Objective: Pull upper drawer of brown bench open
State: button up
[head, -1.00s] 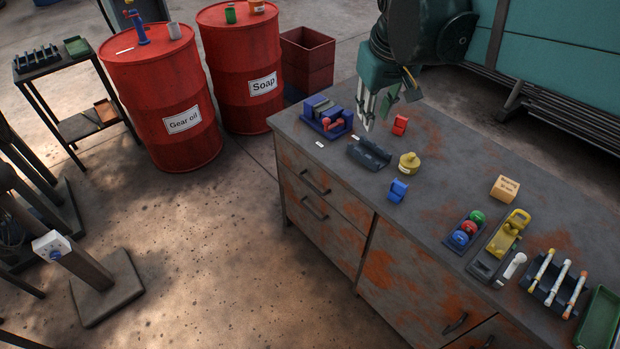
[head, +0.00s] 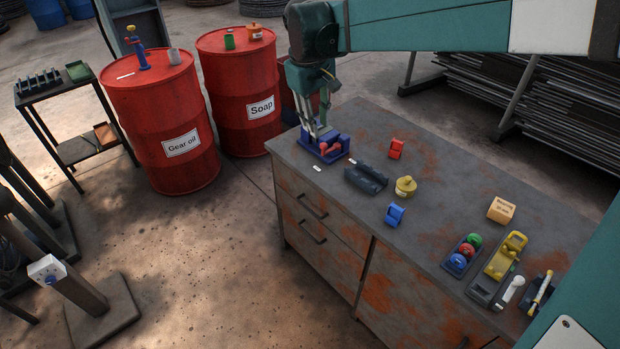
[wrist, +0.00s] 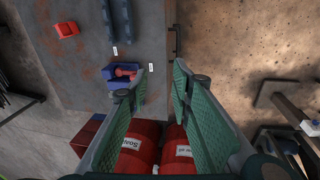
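The brown bench (head: 400,250) has a grey, rust-patched top and a rusty front. Its upper drawer (head: 335,222) is at the left end of the front, flush with it and apparently closed, with a dark bar handle (head: 313,207). A second drawer with a like handle (head: 312,232) is below. My gripper (head: 320,128) is at the bench's far left corner, by the blue vise and apart from the handles. In the wrist view my gripper (wrist: 160,88) is open, with nothing between its fingers. A dark handle (wrist: 175,42) shows there beyond the fingertips, at the bench edge.
The blue vise (head: 325,150), a dark tray (head: 366,180), a yellow pot (head: 405,186), and red (head: 396,149) and blue (head: 395,215) pieces stand on the bench top. Red Soap (head: 240,95) and Gear oil (head: 165,130) drums stand left. The floor (head: 210,270) before the drawers is clear.

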jog(key=w+a+f+n, duration=0.1)
jog(key=w+a+f, duration=0.1)
jog(key=w+a, duration=0.15)
send_near(308, 208)
jog(key=shift+w+a+f+h, duration=0.1)
jog(key=shift+w+a+h, duration=0.1)
jog(key=shift+h, duration=0.1)
jog(key=shift+d+f, duration=0.1)
jog(key=shift+b+x, duration=0.7)
jog(key=shift+x, duration=3.1)
jog(key=shift+s, duration=0.1)
grip_shut()
